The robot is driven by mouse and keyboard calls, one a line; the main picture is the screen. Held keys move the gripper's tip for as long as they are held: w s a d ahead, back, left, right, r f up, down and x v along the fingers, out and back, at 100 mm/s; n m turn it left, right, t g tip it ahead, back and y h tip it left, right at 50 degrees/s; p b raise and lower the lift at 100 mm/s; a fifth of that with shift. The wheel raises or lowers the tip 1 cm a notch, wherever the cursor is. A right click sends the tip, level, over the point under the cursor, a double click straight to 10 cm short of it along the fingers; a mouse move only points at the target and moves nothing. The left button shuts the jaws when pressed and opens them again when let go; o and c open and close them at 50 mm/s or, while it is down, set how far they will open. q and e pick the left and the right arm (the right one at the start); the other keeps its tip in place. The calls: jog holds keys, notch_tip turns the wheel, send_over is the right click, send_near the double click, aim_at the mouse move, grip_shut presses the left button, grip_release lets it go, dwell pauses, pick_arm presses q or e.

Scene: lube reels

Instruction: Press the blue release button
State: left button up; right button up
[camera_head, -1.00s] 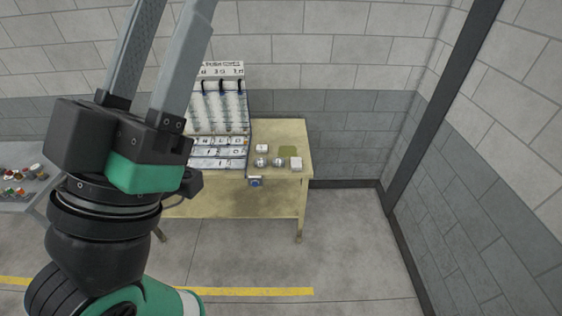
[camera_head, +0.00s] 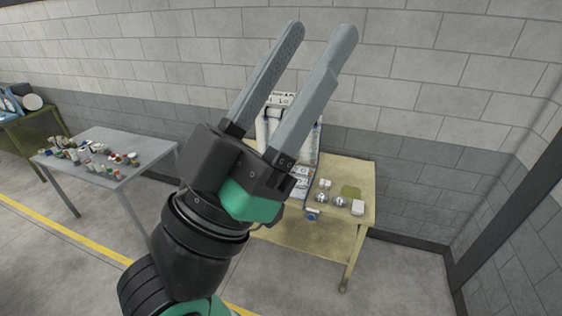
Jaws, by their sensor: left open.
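My left gripper (camera_head: 318,32) is large in the middle of the head view, pointing up, with its two grey fingers apart and nothing between them. A small blue button (camera_head: 312,217) on a pale mount sits at the front edge of the yellow table (camera_head: 345,240), just right of my gripper's body. Behind my gripper stands a white rack panel (camera_head: 317,140) on that table, mostly hidden. The gripper is well apart from the button, nearer to the camera. My right gripper is not in view.
Two round silvery things (camera_head: 331,199), a white block (camera_head: 357,207) and an olive patch (camera_head: 350,191) are on the yellow table. A grey table (camera_head: 95,175) with several small coloured items stands left. A green bench (camera_head: 30,125) is at the far left. Block walls stand behind and right.

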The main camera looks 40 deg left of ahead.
pick_arm(q)
grip_shut()
dwell(1.8)
